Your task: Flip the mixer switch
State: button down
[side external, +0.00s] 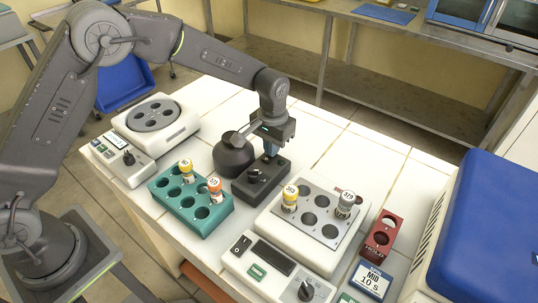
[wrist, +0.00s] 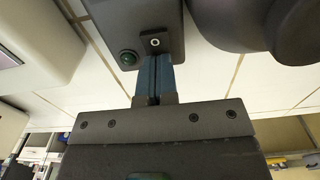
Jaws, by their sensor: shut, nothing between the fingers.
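The mixer (side external: 243,188) is a dark box with a knob on top and a large rounded black part (side external: 233,157) at its back left. In the wrist view, the mixer's dark end (wrist: 118,25) carries a green lamp (wrist: 128,58) and a small switch (wrist: 155,41) with a pale ring. My gripper (side external: 270,153) points down at the far end of the mixer. Its blue fingers are shut together and empty. In the wrist view the fingertips (wrist: 155,58) overlap the switch's lower edge; I cannot tell whether they touch it.
A teal rack (side external: 205,222) with capped vials stands left of the mixer. A white heater block (side external: 268,222) with vials stands close on its right. A centrifuge (side external: 140,165) is at far left, a red holder (side external: 372,245) at right. The tabletop behind is clear.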

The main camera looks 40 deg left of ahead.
jog(key=shift+f, duration=0.1)
jog(key=shift+r, duration=3.5)
jog(key=shift+r, duration=0.1)
jog(key=s+a+r+t, duration=0.1)
jog(key=s+a+r, duration=0.3)
jog(key=s+r, duration=0.3)
jog(key=s+a+r+t, duration=0.2)
jog(key=s+a+r, duration=0.1)
jog(key=s+r, duration=0.35)
jog(key=s+a+t, duration=0.2)
jog(key=s+a, duration=0.2)
jog(key=s, duration=1.1)
jog(key=shift+f+t, duration=0.25)
jog(key=shift+t, duration=0.05)
